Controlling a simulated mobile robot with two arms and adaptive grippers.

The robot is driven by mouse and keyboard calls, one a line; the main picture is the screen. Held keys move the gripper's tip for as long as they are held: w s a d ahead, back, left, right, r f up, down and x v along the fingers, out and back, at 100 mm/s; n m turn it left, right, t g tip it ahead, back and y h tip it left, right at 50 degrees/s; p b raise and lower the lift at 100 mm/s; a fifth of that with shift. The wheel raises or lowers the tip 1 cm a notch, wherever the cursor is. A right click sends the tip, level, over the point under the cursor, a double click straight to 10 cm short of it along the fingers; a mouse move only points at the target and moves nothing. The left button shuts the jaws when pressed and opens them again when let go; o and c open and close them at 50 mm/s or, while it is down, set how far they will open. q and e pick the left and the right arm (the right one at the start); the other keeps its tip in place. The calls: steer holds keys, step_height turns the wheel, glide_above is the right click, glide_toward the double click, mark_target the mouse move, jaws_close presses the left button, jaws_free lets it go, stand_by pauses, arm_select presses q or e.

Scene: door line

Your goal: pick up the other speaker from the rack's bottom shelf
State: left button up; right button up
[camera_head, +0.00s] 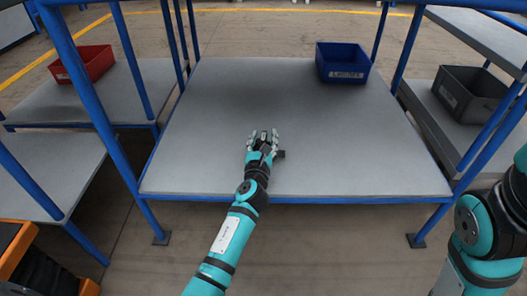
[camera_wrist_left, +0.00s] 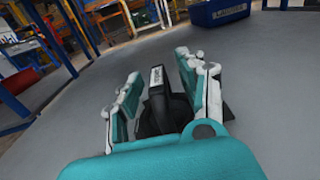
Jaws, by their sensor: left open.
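A black speaker (camera_wrist_left: 160,100) stands between the two fingers of my left gripper in the left wrist view, with a small pale label on its upright part. A small dark part (camera_head: 280,154) shows just right of the gripper in the head view. My right gripper is out of view.
A blue bin (camera_head: 342,64) stands at the shelf's back right. Blue rack posts (camera_head: 95,110) frame the shelf. A red bin (camera_head: 84,64) is on the left rack and a dark grey bin (camera_head: 468,95) on the right one. Most of the shelf is clear.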

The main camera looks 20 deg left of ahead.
arm_select(q)
jaws_close()
steer(key=shift+r, duration=0.1)
stand_by(0.3)
